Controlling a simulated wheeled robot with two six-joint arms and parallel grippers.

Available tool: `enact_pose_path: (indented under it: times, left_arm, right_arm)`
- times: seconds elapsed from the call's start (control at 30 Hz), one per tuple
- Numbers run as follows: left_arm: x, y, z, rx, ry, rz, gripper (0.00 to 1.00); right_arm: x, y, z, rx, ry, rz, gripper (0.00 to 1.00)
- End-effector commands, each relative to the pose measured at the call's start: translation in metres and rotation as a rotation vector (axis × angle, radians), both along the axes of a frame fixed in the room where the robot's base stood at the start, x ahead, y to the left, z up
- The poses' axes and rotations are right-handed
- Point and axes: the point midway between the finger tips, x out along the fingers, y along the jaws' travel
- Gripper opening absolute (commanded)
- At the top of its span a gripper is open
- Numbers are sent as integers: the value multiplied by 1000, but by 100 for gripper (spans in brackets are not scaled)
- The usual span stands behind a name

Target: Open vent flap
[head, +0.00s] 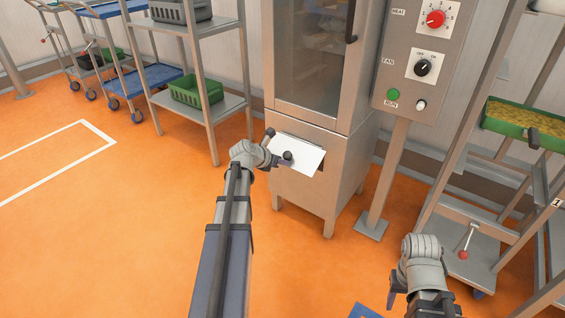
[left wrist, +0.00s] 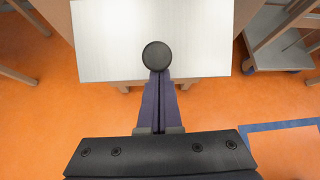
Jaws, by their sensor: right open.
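The vent flap (head: 308,160) is a pale plate low on the front of the steel cabinet (head: 315,198). It appears tilted outward from the cabinet front, its surface bright. A round black knob (head: 288,155) sits on it, and it shows at the plate's lower middle in the left wrist view (left wrist: 156,55). My left gripper (left wrist: 160,78) has its fingers together at the knob, apparently closed on its stem, which the knob's head hides. My right gripper (head: 391,298) is open and empty, low at the right, away from the flap.
A control panel (head: 423,62) with a red dial stands on a post right of the cabinet. A rack with a green tray (head: 520,122) stands at the right, close to my right arm. Shelving (head: 205,105) stands left of the cabinet. The orange floor (head: 120,230) at left is clear.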

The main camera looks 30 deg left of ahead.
Motion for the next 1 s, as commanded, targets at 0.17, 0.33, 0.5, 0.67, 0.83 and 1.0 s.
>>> enact_pose_path:
  times: [0.17,0.33,0.5,0.67,0.83,1.0]
  left_arm:
    - [-5,2,16,-3,-11,6,0]
    - [-18,2,35,-4,-9,2,0]
    - [-35,1,57,-3,-4,-5,0]
    - [-47,0,72,-2,-2,-11,0]
    - [-51,0,74,-2,0,-14,0]
    - [-51,0,73,-2,1,-15,0]
  right_arm:
    - [0,0,14,0,0,2,50]
    - [0,0,34,0,1,6,50]
    - [0,0,56,0,1,12,50]
    - [0,0,71,0,2,16,50]
    - [0,0,74,0,2,18,50]
    - [0,0,73,0,2,18,50]
